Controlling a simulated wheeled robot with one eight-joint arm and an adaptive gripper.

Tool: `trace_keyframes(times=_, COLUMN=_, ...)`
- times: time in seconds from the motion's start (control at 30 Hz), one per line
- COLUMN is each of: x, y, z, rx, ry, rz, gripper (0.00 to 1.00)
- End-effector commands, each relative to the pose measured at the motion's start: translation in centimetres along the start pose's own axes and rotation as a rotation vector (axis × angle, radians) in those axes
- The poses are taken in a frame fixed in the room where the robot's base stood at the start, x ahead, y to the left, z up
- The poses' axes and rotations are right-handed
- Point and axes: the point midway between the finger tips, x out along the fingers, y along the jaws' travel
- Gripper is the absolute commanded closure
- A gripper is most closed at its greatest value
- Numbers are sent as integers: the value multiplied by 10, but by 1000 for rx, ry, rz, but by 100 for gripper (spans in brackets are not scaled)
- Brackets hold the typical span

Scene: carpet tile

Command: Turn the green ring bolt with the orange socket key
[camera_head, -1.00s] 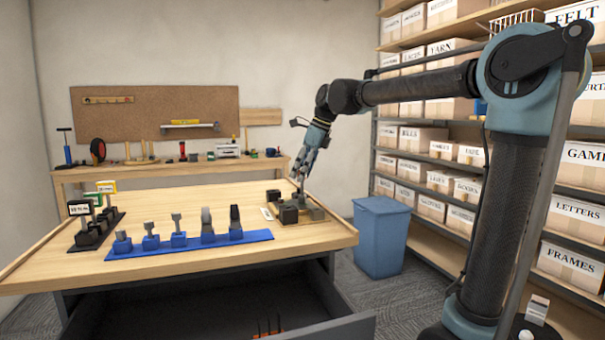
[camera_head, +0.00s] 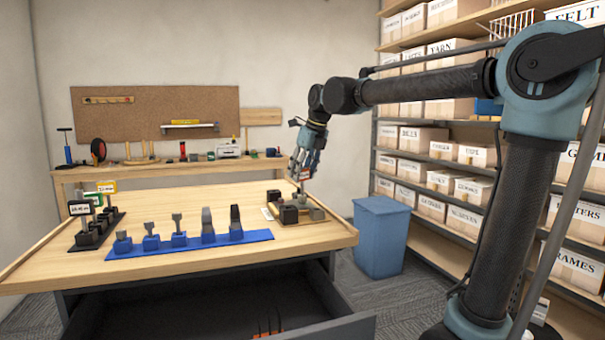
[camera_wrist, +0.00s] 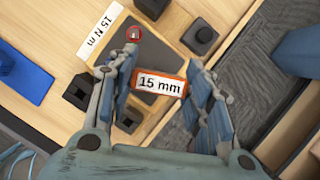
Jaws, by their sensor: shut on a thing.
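The orange socket key (camera_wrist: 160,84) shows from above as an orange-edged "15 mm" tag. It is between the two fingers of my gripper (camera_wrist: 165,76), which is shut on it. In the head view my gripper (camera_head: 303,173) points down over the fixture board (camera_head: 318,214) at the table's right end. The key's lower end is hidden, so I cannot tell whether it sits on a bolt. A red ring (camera_wrist: 133,34) shows on the board's dark plate, beyond the left finger. I cannot make out the green ring bolt in either view.
Dark blocks (camera_wrist: 201,39) stand around the plate, close to my fingers. A "15 N m" card (camera_wrist: 100,34) lies beside the board. A blue rack (camera_head: 190,244) with several grey pieces and a black rack (camera_head: 97,232) with tagged keys stand left. A blue bin (camera_head: 381,237) stands right.

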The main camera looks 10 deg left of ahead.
Motion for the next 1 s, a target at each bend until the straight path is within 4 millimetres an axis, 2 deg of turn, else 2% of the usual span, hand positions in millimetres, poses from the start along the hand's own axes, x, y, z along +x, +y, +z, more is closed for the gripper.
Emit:
trace_keyframes(times=0.47, x=-2, y=-1, z=1, rx=-95, ry=0, rz=38, gripper=92)
trace_keyframes(times=1.0, x=-33, y=0, z=14, rx=-95, ry=0, rz=39, gripper=92)
